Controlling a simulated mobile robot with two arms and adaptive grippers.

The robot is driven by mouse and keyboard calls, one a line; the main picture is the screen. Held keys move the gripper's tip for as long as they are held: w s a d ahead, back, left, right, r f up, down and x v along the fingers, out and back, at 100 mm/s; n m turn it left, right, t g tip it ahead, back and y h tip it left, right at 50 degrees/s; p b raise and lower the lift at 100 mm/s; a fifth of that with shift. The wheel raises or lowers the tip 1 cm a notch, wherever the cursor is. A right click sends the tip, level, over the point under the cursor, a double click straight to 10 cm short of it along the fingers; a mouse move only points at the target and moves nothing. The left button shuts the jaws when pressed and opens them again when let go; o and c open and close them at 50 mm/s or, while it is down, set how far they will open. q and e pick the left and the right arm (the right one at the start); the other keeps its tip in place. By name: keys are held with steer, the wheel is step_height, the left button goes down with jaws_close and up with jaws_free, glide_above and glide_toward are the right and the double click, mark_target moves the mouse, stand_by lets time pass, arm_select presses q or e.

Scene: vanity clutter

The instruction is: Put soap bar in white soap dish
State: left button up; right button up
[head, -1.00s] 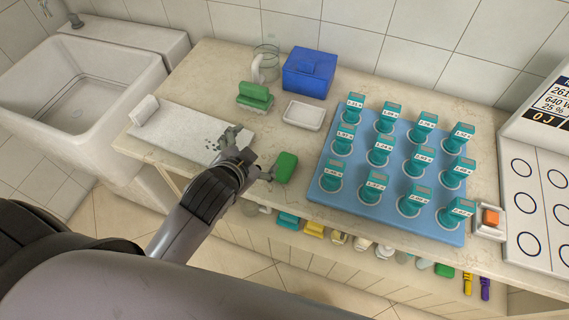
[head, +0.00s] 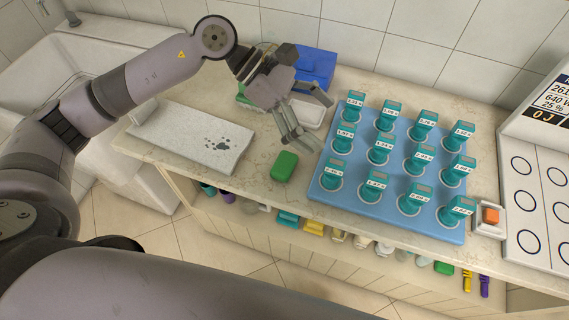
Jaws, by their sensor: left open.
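A green soap bar (head: 285,166) lies on the counter near its front edge, left of the blue mat. The white soap dish (head: 314,112) is behind it and is partly hidden by my left gripper. My left gripper (head: 316,124) is open and empty, with its fingers spread over and in front of the dish, behind and above the soap bar. It is apart from the soap bar. My right gripper is not in view.
A blue mat (head: 325,201) with rows of teal devices stands to the right. A blue box (head: 318,66) and a partly hidden green item (head: 242,93) are behind my gripper. A white slab (head: 170,134) lies left. A small dish with an orange block (head: 491,216) is far right.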

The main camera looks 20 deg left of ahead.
arm_select(q)
steer(key=w+a+f+m+y, duration=0.25)
steer(key=a+y, duration=0.35)
steer(key=a, duration=0.8)
steer(key=p, duration=0.4)
glide_above(283, 163)
steer(key=a, duration=0.2)
steer(key=shift+n, duration=0.45)
steer(key=f, duration=1.1)
steer(key=shift+w+f, duration=0.2)
steer(key=shift+w, duration=0.05)
steer(key=shift+y, duration=0.3)
steer(key=p+x, duration=0.3)
steer(key=x, duration=0.1)
steer(key=shift+f, duration=0.4)
steer(key=shift+d+f, duration=0.15)
steer(key=shift+f, duration=0.1)
steer(key=shift+c, duration=0.5)
steer(key=c, duration=1.3)
